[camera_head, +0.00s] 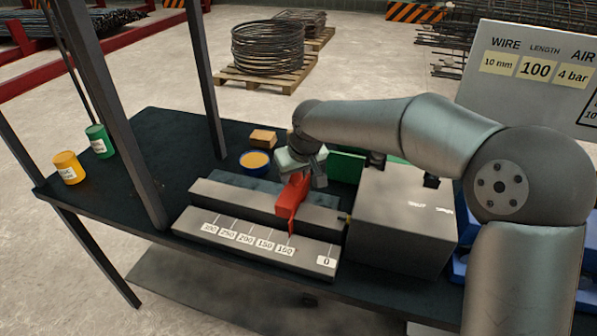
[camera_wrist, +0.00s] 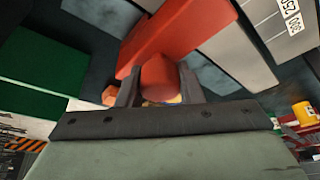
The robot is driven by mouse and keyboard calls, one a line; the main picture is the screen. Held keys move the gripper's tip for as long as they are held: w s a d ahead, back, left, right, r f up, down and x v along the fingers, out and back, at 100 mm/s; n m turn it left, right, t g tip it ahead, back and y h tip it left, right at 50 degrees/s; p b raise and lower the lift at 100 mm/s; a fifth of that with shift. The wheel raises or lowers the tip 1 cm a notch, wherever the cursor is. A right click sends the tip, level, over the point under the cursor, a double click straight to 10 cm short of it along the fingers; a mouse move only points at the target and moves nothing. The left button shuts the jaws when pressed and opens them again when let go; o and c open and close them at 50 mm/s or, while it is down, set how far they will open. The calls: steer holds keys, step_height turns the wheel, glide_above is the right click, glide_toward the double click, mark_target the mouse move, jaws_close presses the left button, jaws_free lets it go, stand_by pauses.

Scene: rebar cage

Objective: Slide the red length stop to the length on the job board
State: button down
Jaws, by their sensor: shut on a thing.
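The red length stop (camera_head: 293,196) sits on the grey rail of the measuring bench (camera_head: 255,243). Its pointer hangs over the front face, at or very near the line above the 100 label; the exact alignment is too small to tell. My gripper (camera_wrist: 158,86) is shut on the stop's red knob, with a dark finger on each side. The stop's red body (camera_wrist: 180,35) fills the upper middle of the wrist view. The job board (camera_head: 537,68) reads wire 10 mm, length 100, air 4 bar.
A grey machine box (camera_head: 405,218) stands right of the rail, close to my arm. A yellow can (camera_head: 66,168), a green can (camera_head: 99,141), a blue-rimmed bowl (camera_head: 255,162) and an orange block (camera_head: 263,138) stand on the dark table. Dark posts rise at the left.

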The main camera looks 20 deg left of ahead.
steer(key=c, duration=1)
jaws_free()
steer(key=v, duration=1.7)
steer(key=shift+r+b, duration=0.2)
steer(key=shift+b, duration=0.2)
steer(key=shift+d, duration=0.1)
